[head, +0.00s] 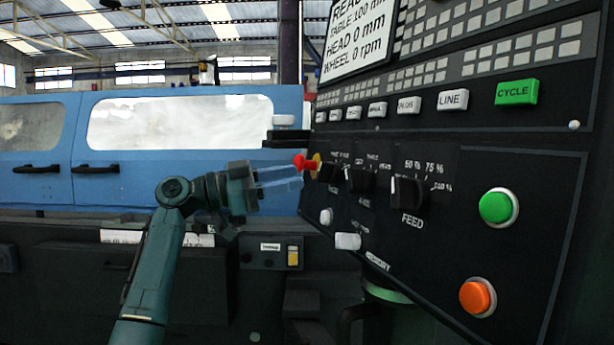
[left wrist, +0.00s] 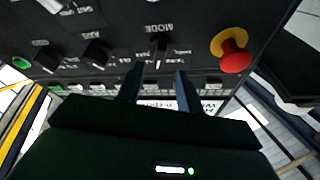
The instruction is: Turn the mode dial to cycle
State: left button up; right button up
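The mode dial (left wrist: 160,50) is a dark knob on the black panel, under an upside-down MODE label in the left wrist view. A pale pointer mark shows on it, but the position lettering is too blurred to read. In the head view the mode dial (head: 326,172) is the leftmost knob, partly behind the red stop button. My left gripper (left wrist: 158,74) is open, one finger to each side of the dial's line. In the head view my left gripper (head: 298,181) points at the panel near the dial; I cannot tell whether it touches. My right gripper is not in view.
A red stop button (left wrist: 234,57) on a yellow base sits close beside the mode dial; it also shows in the head view (head: 306,163). Other knobs include the FEED dial (head: 408,193). A green button (head: 497,207), an orange button (head: 477,297) and a lit green CYCLE key (head: 516,92) are farther right.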

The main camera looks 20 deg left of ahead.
pick_arm(q)
jog(key=v, duration=0.8)
